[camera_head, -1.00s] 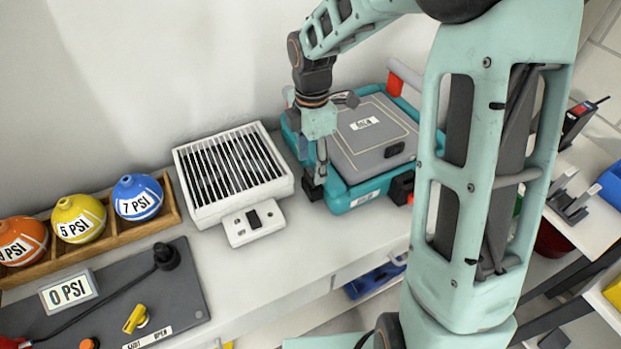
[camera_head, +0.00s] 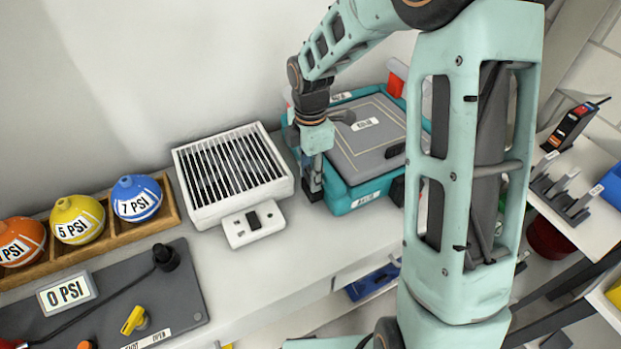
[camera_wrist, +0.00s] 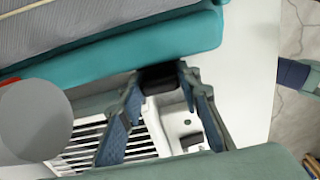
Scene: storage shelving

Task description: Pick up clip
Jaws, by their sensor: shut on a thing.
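The clip (camera_wrist: 158,78) is a small black block on the edge of the teal case (camera_wrist: 130,48) in the wrist view. My gripper (camera_wrist: 160,82) has a blue-grey finger on each side of it and is shut on it. In the head view my gripper (camera_head: 313,188) points down at the front left corner of the teal case (camera_head: 372,194). There the clip is mostly hidden by the fingers. A second black clip (camera_head: 397,190) is on the case's front right, partly behind my arm.
A white box with a slatted top (camera_head: 232,175) stands left of the case, close to my gripper. Several labelled balls (camera_head: 137,198) sit in a wooden rack at the left.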

